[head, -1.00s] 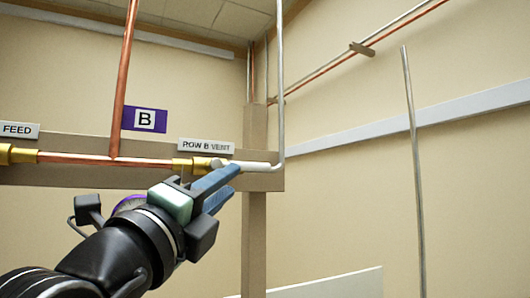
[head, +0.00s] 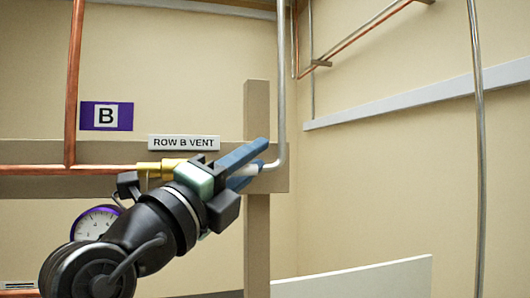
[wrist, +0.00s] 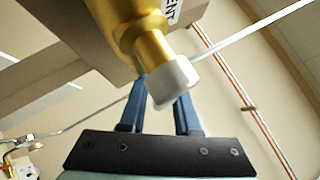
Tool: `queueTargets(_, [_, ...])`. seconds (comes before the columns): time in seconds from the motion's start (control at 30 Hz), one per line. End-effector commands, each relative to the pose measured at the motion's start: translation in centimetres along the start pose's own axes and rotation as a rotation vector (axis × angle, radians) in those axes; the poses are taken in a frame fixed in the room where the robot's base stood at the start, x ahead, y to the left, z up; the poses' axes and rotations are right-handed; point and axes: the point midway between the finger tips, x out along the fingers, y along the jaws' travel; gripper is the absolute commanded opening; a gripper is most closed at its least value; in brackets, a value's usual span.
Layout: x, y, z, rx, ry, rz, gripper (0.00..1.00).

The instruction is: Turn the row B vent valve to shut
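The row B vent valve shows as a brass fitting (head: 164,168) on the copper line, under the ROW B VENT label (head: 184,142). My gripper (head: 262,157) is in front of the right part of this fitting and hides it. In the wrist view the brass body (wrist: 152,45) ends in a pale cap (wrist: 172,80) close to the camera.
A grey pipe (head: 280,80) rises from the line's right end, beside a wooden post (head: 257,230). A copper riser (head: 75,70) stands at left near the purple B sign (head: 107,116). A round gauge (head: 95,222) is partly behind my arm. A pale panel (head: 370,278) stands low at right.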

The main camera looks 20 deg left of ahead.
Motion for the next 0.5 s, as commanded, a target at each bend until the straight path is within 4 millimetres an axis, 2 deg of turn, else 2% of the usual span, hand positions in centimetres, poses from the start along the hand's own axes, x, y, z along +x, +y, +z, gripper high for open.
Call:
queueTargets(0.2, [-0.04,0.06,0.05,0.000,-0.001,0.000,0.31])
queueTargets(0.4, [-0.02,0.03,0.01,0.000,-0.001,0.000,0.00])
queueTargets(0.5, [0.00,0.01,-0.02,0.000,0.000,0.000,0.00])
